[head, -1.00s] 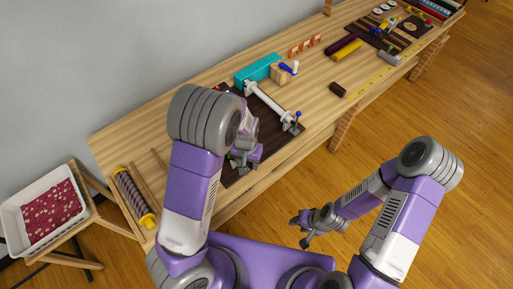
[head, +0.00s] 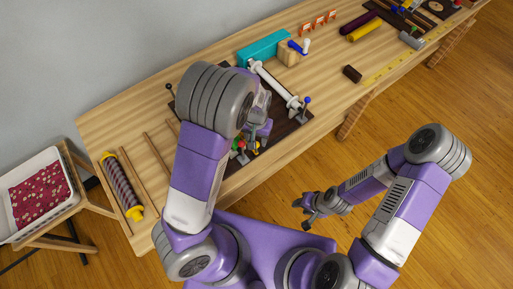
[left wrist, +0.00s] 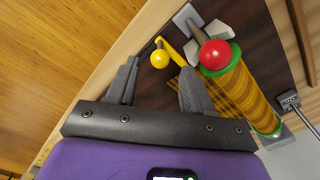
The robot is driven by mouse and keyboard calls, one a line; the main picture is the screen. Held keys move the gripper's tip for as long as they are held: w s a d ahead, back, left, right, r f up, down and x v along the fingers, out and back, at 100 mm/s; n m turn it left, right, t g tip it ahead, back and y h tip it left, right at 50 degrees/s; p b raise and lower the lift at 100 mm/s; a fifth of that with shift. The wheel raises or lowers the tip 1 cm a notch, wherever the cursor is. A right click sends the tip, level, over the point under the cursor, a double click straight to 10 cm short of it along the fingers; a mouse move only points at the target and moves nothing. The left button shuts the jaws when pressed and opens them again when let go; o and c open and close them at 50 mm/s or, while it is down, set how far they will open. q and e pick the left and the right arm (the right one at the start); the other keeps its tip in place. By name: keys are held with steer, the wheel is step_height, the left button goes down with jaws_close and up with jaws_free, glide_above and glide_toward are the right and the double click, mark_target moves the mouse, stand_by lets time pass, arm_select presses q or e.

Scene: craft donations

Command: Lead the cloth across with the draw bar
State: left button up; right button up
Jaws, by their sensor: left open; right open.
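In the left wrist view an orange plaid cloth (left wrist: 226,90) lies around a roll with green ends on a dark board. A yellow bar (left wrist: 174,52) with a yellow ball knob (left wrist: 159,59) lies beside it; I take it for the draw bar. A red ball knob (left wrist: 215,55) on a grey bracket stands over the roll's near end. My left gripper (left wrist: 160,86) is open and empty, its fingertips just short of the yellow knob. In the head view my left arm hides most of the roll. My right gripper (head: 307,205) is open and empty, away from the table.
A white roller (head: 274,86) stands on the dark board, with a blue-knobbed lever (head: 307,101) at its end. A teal box (head: 262,49) and wooden block are behind. A striped roll (head: 122,184) lies left. A white basket (head: 62,212) of red patterned cloth stands beyond the table.

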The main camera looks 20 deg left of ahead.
arm_select(q)
step_height(320, 180, down, 7)
steer(key=shift+w+f+b, duration=0.1)
steer(key=shift+f+b, duration=0.1)
steer(key=shift+b, duration=0.45)
jaws_close()
